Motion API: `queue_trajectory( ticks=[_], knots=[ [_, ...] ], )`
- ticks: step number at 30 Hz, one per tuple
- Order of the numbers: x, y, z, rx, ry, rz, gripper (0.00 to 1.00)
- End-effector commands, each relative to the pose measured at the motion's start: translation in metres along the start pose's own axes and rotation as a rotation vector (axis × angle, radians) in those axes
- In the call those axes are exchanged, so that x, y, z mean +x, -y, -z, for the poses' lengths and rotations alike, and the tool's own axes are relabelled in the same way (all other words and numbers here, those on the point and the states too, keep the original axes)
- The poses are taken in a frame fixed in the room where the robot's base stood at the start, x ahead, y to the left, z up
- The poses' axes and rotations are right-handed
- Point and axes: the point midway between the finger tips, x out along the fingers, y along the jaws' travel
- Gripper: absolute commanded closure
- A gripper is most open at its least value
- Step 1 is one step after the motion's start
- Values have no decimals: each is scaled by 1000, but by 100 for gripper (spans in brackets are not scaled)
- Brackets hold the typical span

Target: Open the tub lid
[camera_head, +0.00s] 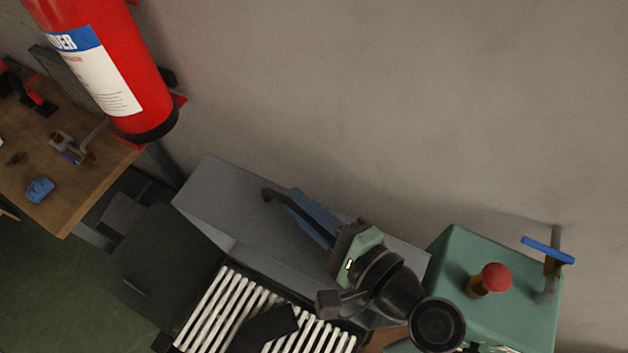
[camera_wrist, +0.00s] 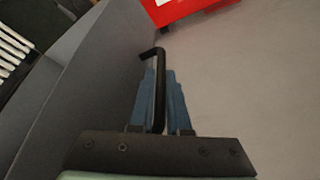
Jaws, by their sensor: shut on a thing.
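The grey tub lid (camera_head: 222,195) shows as a broad flat panel near the wall in the head view. It also fills the left side of the wrist view (camera_wrist: 100,75). A black bar handle (camera_head: 268,195) sticks out at its far side. My gripper (camera_head: 290,199) reaches over the panel with its blue fingers shut on this handle. In the wrist view the handle (camera_wrist: 158,88) runs between the two fingers of my gripper (camera_wrist: 160,75), its bent end beyond the tips. My arm covers part of the panel, and I cannot tell the lid's angle.
A rack of white slats (camera_head: 213,312) lies in front of the panel. A green box (camera_head: 497,300) with a red knob (camera_head: 495,277) and a blue-handled valve (camera_head: 548,249) stands at right. A red extinguisher (camera_head: 115,70) hangs above a wooden bench (camera_head: 60,205).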

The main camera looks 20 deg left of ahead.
Motion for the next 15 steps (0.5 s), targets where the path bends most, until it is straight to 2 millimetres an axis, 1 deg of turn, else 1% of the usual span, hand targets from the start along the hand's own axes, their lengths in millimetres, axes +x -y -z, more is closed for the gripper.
queue_trajectory(
  ticks=[1,5,15],
  knots=[
    [-2,-5,-5,-7,-1,2,100],
    [-6,-8,-13,-32,-2,11,100],
    [-6,-8,-14,-37,-3,13,100]
  ],
)
